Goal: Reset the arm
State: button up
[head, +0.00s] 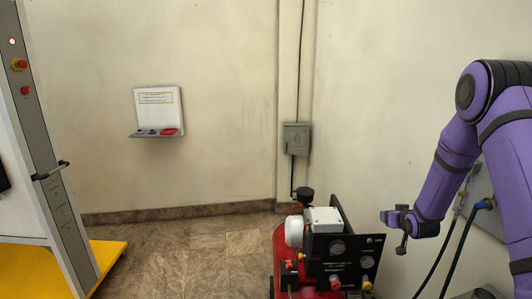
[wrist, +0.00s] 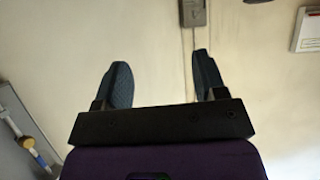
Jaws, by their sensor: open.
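My purple arm shows at the right of the head view, bent at the elbow with its forearm reaching down and left. My gripper (head: 394,229) is at its end, small in that view, to the right of the compressor's panel and in front of the wall. In the wrist view my gripper (wrist: 160,82) has its two dark blue fingers spread wide apart, with nothing between them but the pale wall behind. It is open and empty.
A red compressor (head: 282,262) with a black panel (head: 345,255) stands at the lower middle. A wall shelf (head: 155,133) and grey box (head: 296,138) hang behind. A grey column on a yellow base (head: 107,254) stands left. Hoses (head: 455,252) hang right. The middle floor is clear.

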jog(key=s+a+r+g, duration=0.1)
jog(key=s+a+r, duration=0.3)
jog(key=r, duration=0.5)
jog(key=s+a+r+g, duration=0.1)
jog(key=s+r, duration=0.6)
jog(key=r, duration=0.2)
jog(key=s+a+r+g, duration=0.1)
jog(key=s+a+r, duration=0.2)
jog(key=s+r, duration=0.35)
jog(key=s+a+r+g, duration=0.1)
jog(key=s+a+r, duration=0.1)
jog(key=s, duration=0.7)
jog(key=s+a+r+g, duration=0.1)
jog(key=s+a+r, duration=0.1)
jog(key=s, duration=0.8)
jog(key=s+a+r+g, duration=0.2)
jog(key=s+r, duration=0.2)
jog(key=s, duration=0.5)
jog(key=shift+s+a+r+y, duration=0.15)
jog(key=shift+a+y, duration=0.05)
jog(key=shift+y, duration=0.1)
